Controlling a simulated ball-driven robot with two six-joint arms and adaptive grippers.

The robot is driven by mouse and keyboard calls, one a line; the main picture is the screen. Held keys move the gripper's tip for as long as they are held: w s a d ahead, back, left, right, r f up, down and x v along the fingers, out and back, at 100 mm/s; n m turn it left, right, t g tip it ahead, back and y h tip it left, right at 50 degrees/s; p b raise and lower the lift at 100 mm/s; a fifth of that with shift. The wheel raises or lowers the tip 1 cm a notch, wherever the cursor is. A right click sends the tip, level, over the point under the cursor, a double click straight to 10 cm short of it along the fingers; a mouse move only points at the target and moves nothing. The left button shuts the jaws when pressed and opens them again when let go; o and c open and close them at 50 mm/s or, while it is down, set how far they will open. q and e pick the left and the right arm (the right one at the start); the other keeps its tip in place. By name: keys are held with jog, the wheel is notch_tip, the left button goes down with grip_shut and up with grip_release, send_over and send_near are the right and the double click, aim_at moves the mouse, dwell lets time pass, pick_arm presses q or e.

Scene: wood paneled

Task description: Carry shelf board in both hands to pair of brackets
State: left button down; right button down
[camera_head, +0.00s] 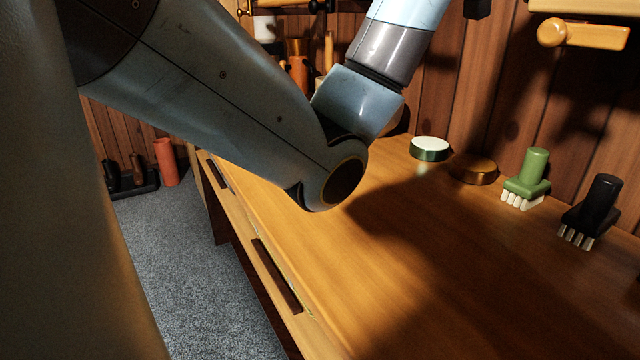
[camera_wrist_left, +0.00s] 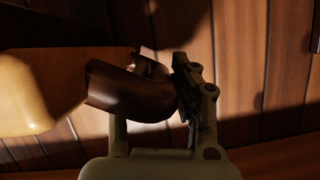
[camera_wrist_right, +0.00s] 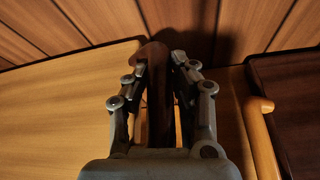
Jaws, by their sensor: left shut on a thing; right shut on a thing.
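In the left wrist view my left gripper (camera_wrist_left: 165,75) is shut on a dark brown wooden piece (camera_wrist_left: 130,92), which I take to be the shelf board. In the right wrist view my right gripper (camera_wrist_right: 163,62) is shut on a similar dark brown piece (camera_wrist_right: 155,85). Only short parts of it show; its full length is hidden. Both grippers are outside the head view. A pale rounded wooden piece (camera_wrist_left: 22,95), perhaps a bracket, is left of my left gripper. An orange-tan peg (camera_head: 555,33), possibly a bracket, shows at the head view's upper right; which bracket it belongs to is unclear.
A wooden workbench (camera_head: 400,270) runs along the paneled wall. On it stand a white-topped round tin (camera_head: 430,149), a brown round tin (camera_head: 474,170), a green brush (camera_head: 530,175) and a black brush (camera_head: 595,205). The near bench top is clear. Grey carpet (camera_head: 190,260) lies left.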

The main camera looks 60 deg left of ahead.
pick_arm(q)
jog(key=shift+f, duration=0.15)
pick_arm(e)
jog(key=shift+f, duration=0.15)
pick_arm(q)
jog(key=c, duration=1.1)
grip_release()
jog(key=shift+c, duration=0.2)
jog(key=shift+o, duration=0.6)
jog(key=shift+f, duration=0.1)
jog(key=shift+f, duration=0.1)
pick_arm(e)
jog(key=c, duration=1.5)
grip_release()
jog(key=o, duration=0.5)
jog(key=shift+s, duration=0.1)
jog(key=o, duration=1)
